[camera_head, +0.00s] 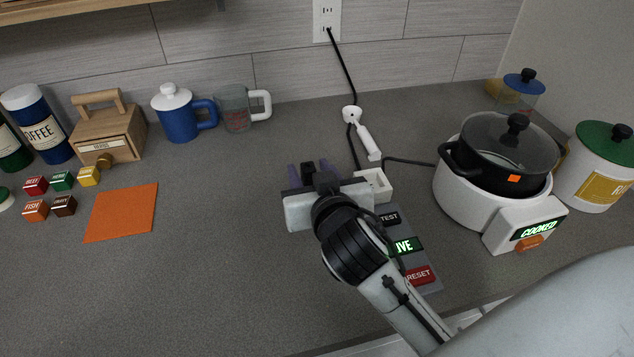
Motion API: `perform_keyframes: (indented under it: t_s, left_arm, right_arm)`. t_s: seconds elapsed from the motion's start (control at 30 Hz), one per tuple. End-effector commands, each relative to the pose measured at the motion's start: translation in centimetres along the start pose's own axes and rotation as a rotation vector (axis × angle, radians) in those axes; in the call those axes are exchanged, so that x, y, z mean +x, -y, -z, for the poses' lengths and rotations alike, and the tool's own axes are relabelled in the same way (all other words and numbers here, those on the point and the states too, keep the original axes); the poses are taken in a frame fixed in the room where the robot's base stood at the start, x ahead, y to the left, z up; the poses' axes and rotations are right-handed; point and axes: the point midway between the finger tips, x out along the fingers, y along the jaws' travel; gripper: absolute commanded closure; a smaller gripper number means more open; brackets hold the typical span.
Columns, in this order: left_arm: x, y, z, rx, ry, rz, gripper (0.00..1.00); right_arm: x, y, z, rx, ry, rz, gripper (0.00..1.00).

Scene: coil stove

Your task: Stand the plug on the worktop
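I cannot pick out the plug for certain. A black cord (410,161) runs left from the coil stove (465,205) and ends near a white socket box (374,186), beside my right gripper. The box is partly hidden by my gripper and wrist. My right gripper (311,174) is low over the middle of the worktop (230,255), its purple fingers pointing away toward the wall. The fingers look apart, with something dark between them; I cannot tell whether it is a held thing or part of the gripper. My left gripper is out of view.
A panel with TEST, a lit green LIVE and a red RESET (419,276) lies under my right arm. A white handled piece (367,141) lies behind it, near the wall outlet's cord (343,70). A black pot (499,172) sits on the stove.

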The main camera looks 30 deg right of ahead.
Motion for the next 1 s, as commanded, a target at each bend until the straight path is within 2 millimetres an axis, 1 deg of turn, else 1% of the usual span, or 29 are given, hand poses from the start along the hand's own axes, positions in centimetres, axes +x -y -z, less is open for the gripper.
perform_keyframes:
  t_s: [0.03,0.2,0.37,0.5,1.0]
  left_arm:
    - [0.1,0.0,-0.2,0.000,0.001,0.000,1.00]
    - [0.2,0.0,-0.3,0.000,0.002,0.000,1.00]
    - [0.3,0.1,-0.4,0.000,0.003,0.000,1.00]
    - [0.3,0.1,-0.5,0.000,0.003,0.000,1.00]
    - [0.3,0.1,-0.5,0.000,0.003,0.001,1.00]
  right_arm:
    - [-1.2,0.1,-0.1,0.003,0.001,0.002,0.61]
    - [-4.3,0.1,-0.1,0.002,0.001,0.002,0.61]
    - [-6.0,0.0,-0.1,0.000,0.000,0.001,0.61]
    - [-6.4,0.0,0.0,-0.001,-0.001,-0.001,0.61]
    - [-6.4,0.0,0.0,-0.001,-0.001,-0.001,0.61]
